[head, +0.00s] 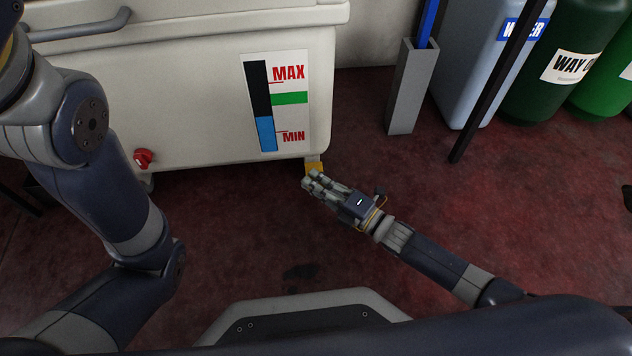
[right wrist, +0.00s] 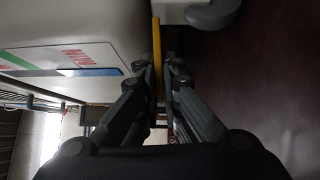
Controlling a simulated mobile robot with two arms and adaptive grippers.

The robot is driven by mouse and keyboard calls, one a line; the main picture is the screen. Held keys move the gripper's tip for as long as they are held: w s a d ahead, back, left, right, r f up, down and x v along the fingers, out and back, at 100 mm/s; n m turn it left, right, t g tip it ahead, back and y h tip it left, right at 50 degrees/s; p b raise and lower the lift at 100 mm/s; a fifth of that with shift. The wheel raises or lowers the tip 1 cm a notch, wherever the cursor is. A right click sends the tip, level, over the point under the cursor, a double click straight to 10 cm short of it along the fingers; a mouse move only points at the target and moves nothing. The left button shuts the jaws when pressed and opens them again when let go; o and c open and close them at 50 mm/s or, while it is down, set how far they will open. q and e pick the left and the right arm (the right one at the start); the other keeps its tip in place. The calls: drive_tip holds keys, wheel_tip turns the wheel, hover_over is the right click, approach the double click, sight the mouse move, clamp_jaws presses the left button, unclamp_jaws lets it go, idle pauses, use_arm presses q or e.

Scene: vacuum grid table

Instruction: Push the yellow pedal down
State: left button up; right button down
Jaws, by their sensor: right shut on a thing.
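The yellow pedal (head: 314,167) sticks out low under the right front corner of the white tank (head: 200,110). My right gripper (head: 310,180) is at the pedal and partly covers it. In the right wrist view the yellow pedal (right wrist: 157,45) shows as a thin strip between the fingertips of my right gripper (right wrist: 162,72), which is shut on it. My left arm comes in at the left of the head view; its gripper is out of the picture.
A red valve knob (head: 143,158) sits low on the tank's front. A grey holder (head: 405,95), a water container (head: 475,60) and green drums (head: 550,75) stand at the upper right. A thin black post (head: 490,90) stands before them.

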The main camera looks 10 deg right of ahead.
drive_tip(key=shift+f, duration=0.3)
drive_tip(key=c, duration=1.8)
unclamp_jaws()
drive_tip(key=v, duration=1.2)
drive_tip(key=shift+f, duration=0.3)
